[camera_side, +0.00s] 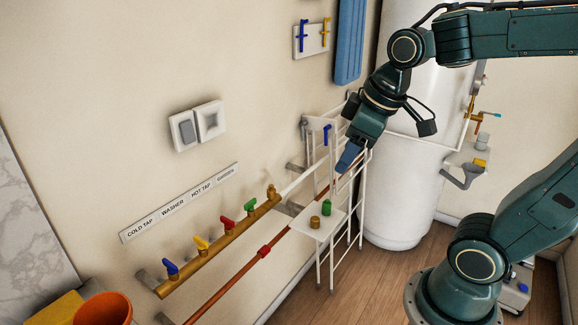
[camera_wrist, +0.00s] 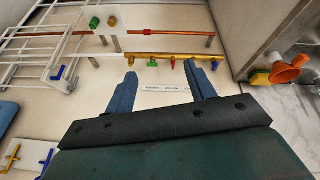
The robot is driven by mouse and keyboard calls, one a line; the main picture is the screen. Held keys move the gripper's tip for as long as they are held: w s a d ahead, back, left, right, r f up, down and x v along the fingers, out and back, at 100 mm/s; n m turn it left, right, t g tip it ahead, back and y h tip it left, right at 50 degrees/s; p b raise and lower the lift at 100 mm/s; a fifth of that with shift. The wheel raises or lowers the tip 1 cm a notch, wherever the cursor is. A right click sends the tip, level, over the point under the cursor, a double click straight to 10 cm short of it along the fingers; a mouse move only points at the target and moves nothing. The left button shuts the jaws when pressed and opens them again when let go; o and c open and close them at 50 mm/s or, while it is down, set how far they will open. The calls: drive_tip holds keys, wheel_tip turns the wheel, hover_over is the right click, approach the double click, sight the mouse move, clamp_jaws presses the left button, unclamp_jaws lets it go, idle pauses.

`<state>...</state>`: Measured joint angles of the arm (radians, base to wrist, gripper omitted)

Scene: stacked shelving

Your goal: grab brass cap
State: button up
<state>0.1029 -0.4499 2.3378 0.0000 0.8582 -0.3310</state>
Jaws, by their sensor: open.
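The brass cap (camera_side: 315,222) is a small brown-gold cylinder on the white lower shelf (camera_side: 322,233) of a wire rack, beside a green cap (camera_side: 327,207). In the wrist view the brass cap (camera_wrist: 112,21) is near the top edge, right of the green cap (camera_wrist: 94,22). My gripper (camera_side: 348,160) is above the shelf, by the rack's upper part, apart from both caps. In the wrist view my gripper (camera_wrist: 162,71) has its two blue fingers spread wide with nothing between them. Both caps are fully visible.
The white wire rack (camera_side: 361,180) surrounds the shelf, with a blue handle (camera_side: 327,135) on its upper plate. A brass pipe (camera_side: 215,252) with coloured taps runs along the wall left of the shelf. A white tank (camera_side: 400,185) stands close to the right of the rack.

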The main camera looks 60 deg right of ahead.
drive_tip(key=w+d+f+n+g, duration=0.1)
drive_tip(key=w+d+f+n, duration=0.2)
drive_tip(key=w+d, duration=0.35)
drive_tip(key=n+g, duration=0.4)
drive_tip(key=n, duration=0.4)
hover_over(315, 218)
wheel_tip(315, 218, down, 25)
drive_tip(key=shift+s+a+f, duration=0.1)
drive_tip(key=shift+s+f, duration=0.05)
drive_tip(key=shift+f, duration=4)
drive_tip(key=shift+f, duration=2.6)
drive_tip(key=c, duration=1)
